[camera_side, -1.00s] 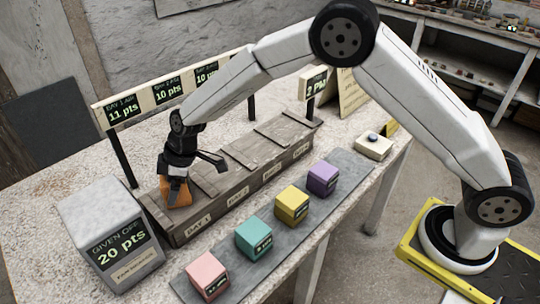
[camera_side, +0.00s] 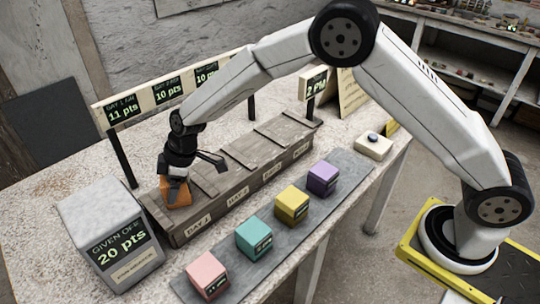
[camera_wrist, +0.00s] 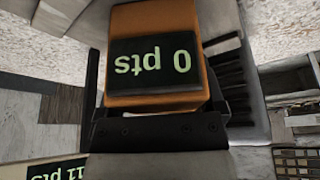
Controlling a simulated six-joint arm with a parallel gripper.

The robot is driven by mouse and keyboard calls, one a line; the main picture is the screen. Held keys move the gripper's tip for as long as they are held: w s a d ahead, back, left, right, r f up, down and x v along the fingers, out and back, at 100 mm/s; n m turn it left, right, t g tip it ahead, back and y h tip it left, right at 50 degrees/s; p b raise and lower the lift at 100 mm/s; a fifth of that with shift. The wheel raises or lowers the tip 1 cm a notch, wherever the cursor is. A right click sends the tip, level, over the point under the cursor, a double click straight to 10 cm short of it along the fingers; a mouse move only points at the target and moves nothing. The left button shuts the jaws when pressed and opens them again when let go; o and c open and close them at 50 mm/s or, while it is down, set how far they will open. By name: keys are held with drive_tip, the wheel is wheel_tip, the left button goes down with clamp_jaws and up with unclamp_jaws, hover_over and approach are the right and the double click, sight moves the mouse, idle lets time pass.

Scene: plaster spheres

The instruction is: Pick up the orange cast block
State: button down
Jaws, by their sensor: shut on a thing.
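The orange cast block (camera_side: 177,194) is at the left end of the wooden bay crate (camera_side: 180,236), in or just above the first bay; I cannot tell whether it touches the bottom. My gripper (camera_side: 174,180) is above it and shut on it. In the wrist view the orange block (camera_wrist: 197,14) fills the top middle, its dark label reading "0 pts" upside down. The gripper (camera_wrist: 160,100) shows there with a dark finger on each side of the block.
A grey "GIVEN OFF 20 pts" block (camera_side: 100,215) stands close on the left. Pink (camera_side: 207,272), teal (camera_side: 253,236), yellow (camera_side: 292,203) and purple (camera_side: 322,176) blocks sit on a grey strip (camera_side: 343,172) in front. A points sign (camera_side: 150,98) stands behind.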

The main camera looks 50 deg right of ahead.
drive_tip(key=shift+r, duration=0.15)
drive_tip(key=shift+r, duration=0.8)
drive_tip(key=s+d+r, duration=0.5)
drive_tip(key=s+r, duration=0.6)
drive_tip(key=s, duration=0.2)
drive_tip(key=shift+d+r, duration=0.1)
